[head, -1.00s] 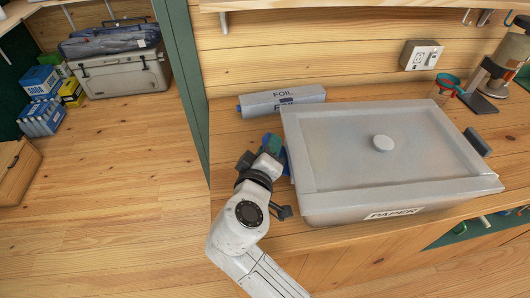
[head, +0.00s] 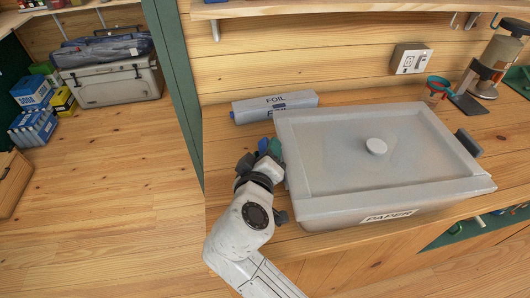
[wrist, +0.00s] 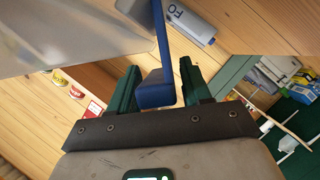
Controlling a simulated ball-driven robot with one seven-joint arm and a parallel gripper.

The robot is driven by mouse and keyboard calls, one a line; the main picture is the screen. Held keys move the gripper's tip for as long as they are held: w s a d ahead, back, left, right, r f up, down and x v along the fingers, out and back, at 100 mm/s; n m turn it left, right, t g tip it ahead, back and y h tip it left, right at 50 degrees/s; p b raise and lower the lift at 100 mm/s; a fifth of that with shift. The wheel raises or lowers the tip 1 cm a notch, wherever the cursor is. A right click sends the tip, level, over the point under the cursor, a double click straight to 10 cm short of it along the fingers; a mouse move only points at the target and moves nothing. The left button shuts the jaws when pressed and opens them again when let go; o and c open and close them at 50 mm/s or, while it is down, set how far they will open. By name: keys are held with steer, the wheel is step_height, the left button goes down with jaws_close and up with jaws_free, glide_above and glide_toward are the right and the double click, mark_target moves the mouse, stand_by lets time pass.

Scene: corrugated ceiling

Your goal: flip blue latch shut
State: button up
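The clear lidded container (head: 330,208) labelled PAPER stands on the wooden counter, with a round white knob on its lid. My gripper (head: 269,149) is at the container's left side. In the wrist view, the blue latch (wrist: 156,90) sticks out from the container's edge, between the two green fingers of my gripper (wrist: 160,88). The fingers are apart, with a gap showing on the right of the latch; firm contact cannot be seen. In the head view, only a small blue part of the latch (head: 263,144) shows beside the fingers. A grey latch (head: 469,143) is on the container's right side.
A foil box (head: 275,107) lies behind the container, close to my gripper. A red-and-teal cup (head: 436,90) and a coffee maker (head: 496,65) stand at the back right. Open floor (head: 110,200) lies left of the counter.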

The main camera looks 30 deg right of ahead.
steer(key=shift+o, duration=0.6)
steer(key=shift+a, duration=0.1)
steer(key=shift+s+a, duration=0.15)
steer(key=shift+s, duration=0.1)
steer(key=b+v, duration=0.1)
steer(key=v, duration=0.9)
steer(key=shift+b, duration=0.35)
steer(key=shift+r, duration=0.1)
